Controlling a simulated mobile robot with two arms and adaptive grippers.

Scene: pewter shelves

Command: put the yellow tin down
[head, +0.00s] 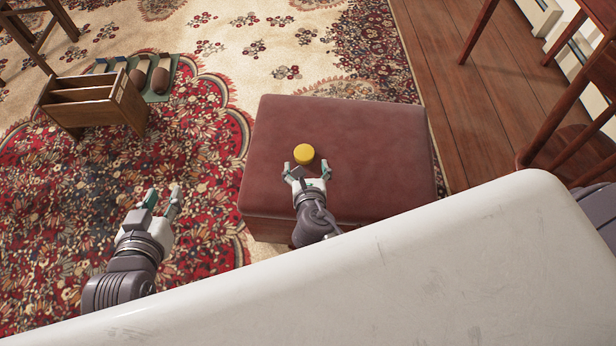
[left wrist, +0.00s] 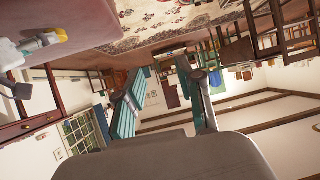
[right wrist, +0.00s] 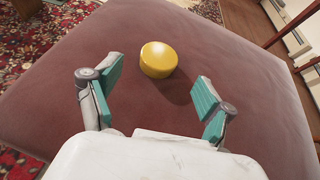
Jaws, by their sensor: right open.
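The yellow tin (head: 304,154) is a small round tin on top of the reddish-brown leather ottoman (head: 370,140). In the right wrist view the tin (right wrist: 158,60) rests on the leather, just beyond my fingertips. My right gripper (head: 308,168) is open, its fingers spread wide and apart from the tin. It also shows in the right wrist view (right wrist: 150,95) with nothing between the fingers. My left gripper (head: 163,194) is open and empty over the patterned rug, left of the ottoman. Its parted fingers show in the left wrist view (left wrist: 165,55).
A wooden rack (head: 92,103) stands on the rug (head: 60,190) at left, with a green tray (head: 162,80) holding brown objects behind it. A wooden chair (head: 575,140) is at right. The ottoman top is clear around the tin. A white surface (head: 400,270) fills the foreground.

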